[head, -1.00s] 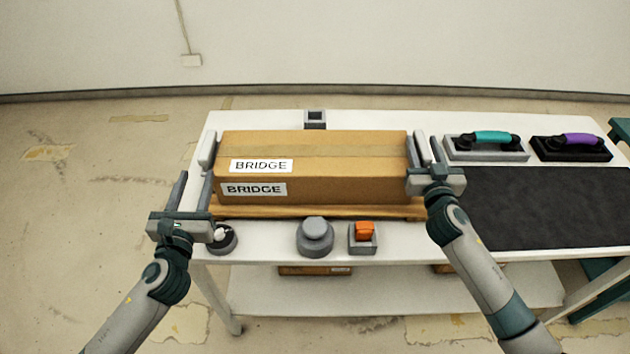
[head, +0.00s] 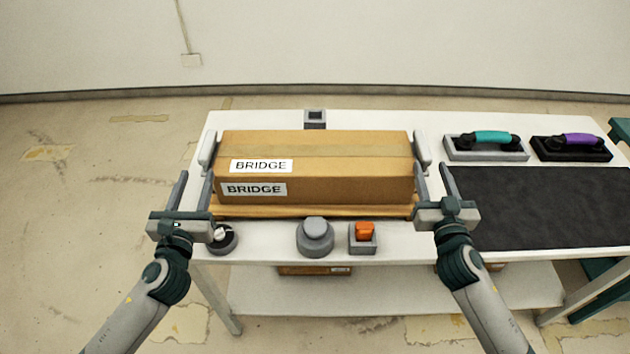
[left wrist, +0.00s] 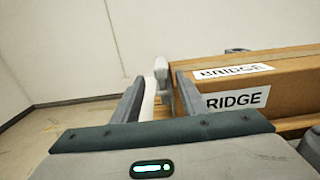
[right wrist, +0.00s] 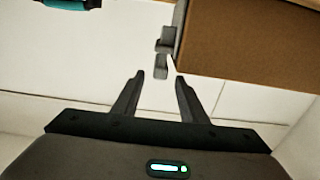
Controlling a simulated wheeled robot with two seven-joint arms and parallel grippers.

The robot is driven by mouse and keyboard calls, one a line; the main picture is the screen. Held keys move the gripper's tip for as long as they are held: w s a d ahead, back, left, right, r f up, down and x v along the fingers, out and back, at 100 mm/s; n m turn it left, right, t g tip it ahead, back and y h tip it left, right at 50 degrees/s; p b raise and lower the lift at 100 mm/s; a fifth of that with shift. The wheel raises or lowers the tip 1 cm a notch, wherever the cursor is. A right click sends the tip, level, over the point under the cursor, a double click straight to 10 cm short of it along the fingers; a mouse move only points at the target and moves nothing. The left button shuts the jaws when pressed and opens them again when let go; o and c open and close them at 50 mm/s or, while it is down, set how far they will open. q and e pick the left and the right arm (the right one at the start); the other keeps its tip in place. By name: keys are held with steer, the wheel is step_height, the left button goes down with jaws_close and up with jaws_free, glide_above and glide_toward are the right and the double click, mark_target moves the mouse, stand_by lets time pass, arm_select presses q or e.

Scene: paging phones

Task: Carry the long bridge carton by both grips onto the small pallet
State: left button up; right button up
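The long brown carton (head: 320,165), labelled BRIDGE, lies level on the wooden small pallet (head: 315,212), whose front edge shows below it. A pale grip stands at each end: the left grip (head: 208,150) and the right grip (head: 422,148). My left gripper (head: 195,188) is open at the near left corner; in the left wrist view the left grip (left wrist: 161,72) shows beyond and between its fingertips. My right gripper (head: 434,185) is open and empty at the near right corner; in the right wrist view the right grip (right wrist: 162,66) is ahead of its fingertips, apart from them.
On the white table (head: 260,248), a dark knob (head: 222,240), a grey round button (head: 315,237) and an orange switch (head: 364,234) line the front edge. A black mat (head: 545,205) lies bare at right. Teal-handled (head: 487,138) and purple-handled (head: 570,143) blocks stand behind it.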

steer(key=shift+s, duration=1.3)
steer(key=shift+s+f, duration=0.1)
